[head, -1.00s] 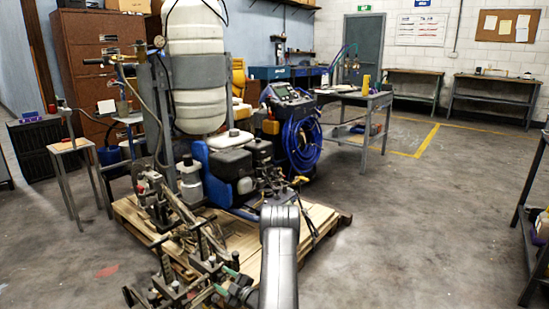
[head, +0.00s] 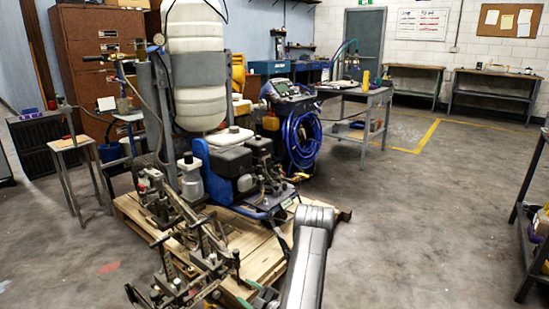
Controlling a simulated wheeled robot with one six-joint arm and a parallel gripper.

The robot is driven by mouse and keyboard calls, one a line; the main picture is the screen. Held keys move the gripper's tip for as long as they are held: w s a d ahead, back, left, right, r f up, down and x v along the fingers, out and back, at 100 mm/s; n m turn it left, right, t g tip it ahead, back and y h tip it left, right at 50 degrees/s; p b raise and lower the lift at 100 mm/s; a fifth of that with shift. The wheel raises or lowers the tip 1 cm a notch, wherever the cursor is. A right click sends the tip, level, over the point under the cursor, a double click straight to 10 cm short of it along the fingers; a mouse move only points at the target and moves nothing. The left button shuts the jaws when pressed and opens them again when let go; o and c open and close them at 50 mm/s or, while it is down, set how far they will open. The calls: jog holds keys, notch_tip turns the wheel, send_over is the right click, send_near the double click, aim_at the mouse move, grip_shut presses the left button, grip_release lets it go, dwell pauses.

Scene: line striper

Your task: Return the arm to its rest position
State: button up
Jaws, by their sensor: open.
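My dark grey arm (head: 309,250) rises from the bottom edge, right of the middle, in the head view. Its rounded upper joint is in front of the right part of the wooden pallet. I cannot make out my gripper or its fingers in this view. The line striper (head: 232,160) stands on the pallet (head: 135,208), with a large white tank (head: 196,65), a blue and black engine part, and a metal frame with clamps (head: 190,250) reaching toward the front.
A blue hose reel unit (head: 300,135) stands behind the striper. A grey workbench (head: 365,98) is beyond it. A small wooden-topped stand (head: 68,142) is at the left, and a dark shelf (head: 535,225) is at the right edge. The floor (head: 430,220) between pallet and shelf is clear.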

aim_at(224, 276)
jog(key=b+x, duration=0.2)
jog(key=x, duration=0.9)
jog(key=shift+f+b, duration=0.1)
jog(key=shift+b, duration=0.25)
jog(key=shift+w+a+n, duration=0.15)
jog(key=shift+a+n, duration=0.05)
jog(key=shift+n, duration=0.1)
jog(key=n, duration=0.4)
jog(key=shift+d+n+b, duration=0.1)
jog(key=shift+n+b, duration=0.25)
jog(key=shift+n, duration=0.05)
jog(key=n, duration=0.5)
jog(key=shift+n+b, duration=0.3)
jog(key=shift+b, duration=0.1)
jog(key=n, duration=0.4)
jog(key=shift+n, duration=0.3)
jog(key=n, duration=0.4)
jog(key=shift+n, duration=0.4)
